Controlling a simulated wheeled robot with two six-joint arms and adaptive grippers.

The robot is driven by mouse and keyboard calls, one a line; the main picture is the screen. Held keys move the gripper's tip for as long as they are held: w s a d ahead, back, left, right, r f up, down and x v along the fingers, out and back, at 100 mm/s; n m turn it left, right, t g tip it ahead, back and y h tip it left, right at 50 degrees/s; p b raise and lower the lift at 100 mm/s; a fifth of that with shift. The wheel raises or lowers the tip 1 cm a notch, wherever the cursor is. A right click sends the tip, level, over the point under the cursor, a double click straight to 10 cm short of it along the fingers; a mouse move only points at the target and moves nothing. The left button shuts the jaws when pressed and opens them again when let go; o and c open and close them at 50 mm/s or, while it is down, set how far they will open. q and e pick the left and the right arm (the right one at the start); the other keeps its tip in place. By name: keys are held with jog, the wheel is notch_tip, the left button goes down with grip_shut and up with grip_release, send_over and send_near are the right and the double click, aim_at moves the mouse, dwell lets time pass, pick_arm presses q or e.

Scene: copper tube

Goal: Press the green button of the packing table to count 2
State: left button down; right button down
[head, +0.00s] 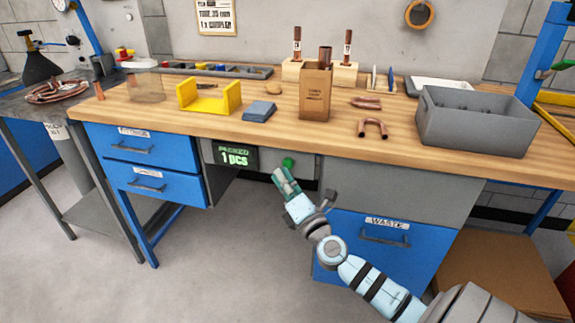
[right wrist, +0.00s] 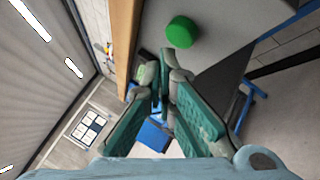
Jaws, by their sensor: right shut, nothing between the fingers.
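The green button (head: 288,162) sits on the grey front panel under the packing table's (head: 228,121) top. It also shows as a round green cap in the right wrist view (right wrist: 182,32), just beyond my fingertips. The counter display (head: 235,158) left of the button reads "PACKED 1 pcs". My right gripper (head: 281,174) is shut and empty, with its tips just below and slightly left of the button. In the right wrist view its teal fingers (right wrist: 163,60) come together at the tips, apart from the button in the picture. My left gripper is not in view.
Blue drawers (head: 146,148) flank the panel on the left, and a blue waste drawer (head: 375,240) is at the right. On the tabletop stand a cardboard box (head: 315,92), a yellow holder (head: 209,97), copper fittings (head: 373,128) and a grey bin (head: 475,128).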

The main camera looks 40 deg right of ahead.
jog(key=shift+w+d, duration=0.1)
jog(key=shift+w+d, duration=0.15)
jog(key=shift+d, duration=0.1)
dwell(0.3)
jog(key=shift+w+d+b, duration=0.3)
jog(key=shift+d+b, duration=0.1)
jog(key=shift+b, duration=0.1)
dwell(0.6)
jog(key=shift+s+a, duration=0.1)
jog(key=shift+s+a+p, duration=0.35)
jog(key=shift+s+a, duration=0.1)
jog(key=shift+a, duration=0.25)
